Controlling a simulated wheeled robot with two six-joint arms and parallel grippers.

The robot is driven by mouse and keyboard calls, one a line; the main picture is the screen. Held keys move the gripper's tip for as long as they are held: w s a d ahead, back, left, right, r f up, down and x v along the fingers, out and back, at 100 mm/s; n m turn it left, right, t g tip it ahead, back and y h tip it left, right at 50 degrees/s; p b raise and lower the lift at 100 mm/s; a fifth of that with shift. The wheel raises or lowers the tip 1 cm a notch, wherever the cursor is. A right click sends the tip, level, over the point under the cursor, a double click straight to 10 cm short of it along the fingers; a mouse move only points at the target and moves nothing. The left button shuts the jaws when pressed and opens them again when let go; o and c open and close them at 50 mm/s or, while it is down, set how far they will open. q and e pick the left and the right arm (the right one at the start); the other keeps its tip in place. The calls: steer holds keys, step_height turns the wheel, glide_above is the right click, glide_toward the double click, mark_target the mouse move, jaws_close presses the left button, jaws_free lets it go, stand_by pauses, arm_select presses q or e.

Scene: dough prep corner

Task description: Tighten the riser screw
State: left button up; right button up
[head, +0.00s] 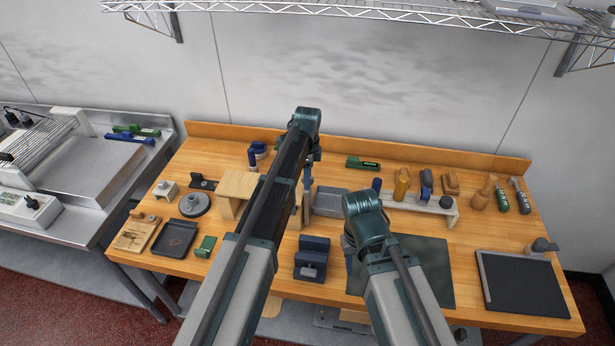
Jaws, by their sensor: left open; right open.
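A light wooden riser (232,185), shaped like a small bridge, stands on the left half of the wooden bench. My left arm crosses in front of it and hides its middle and much of its right side. I cannot make out a screw on it. A small part of my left gripper (308,182) shows beyond the arm, close to the riser's right end. It is open, and I see nothing held; its fingertips are hard to make out.
The wooden bench (190,237) carries a grey disc (195,205), a dark blue block (312,257), a dark tray (175,238) and a long pale rack (448,213) with tools. A dark mat (430,262) lies at right, near a black board (522,285). A wire shelf (400,14) hangs above.

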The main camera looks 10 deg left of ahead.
arm_select(q)
step_height(320, 180, up, 7)
steer(key=p, duration=0.7)
steer(key=shift+r, duration=0.1)
steer(key=shift+f, duration=0.2)
steer(key=shift+s+f+b, duration=0.15)
steer(key=shift+s+b, duration=0.1)
steer(key=shift+b, duration=0.1)
steer(key=s+d+f+n+b, duration=0.1)
steer(key=s+f+n+b, duration=0.3)
steer(key=s, duration=0.5)
steer(key=s+d+f+n+b, duration=0.2)
steer(key=s+f+n+b, duration=0.3)
steer(key=s, duration=0.5)
steer(key=s+d+f+n+y+b, duration=0.1)
steer(key=s+d+f+n+b, duration=0.1)
steer(key=s+f+n+b, duration=0.2)
steer(key=s+f+b, duration=0.3)
steer(key=s, duration=0.2)
steer(key=shift+s+f+n+b, duration=0.3)
steer(key=shift+s+n+b, duration=0.1)
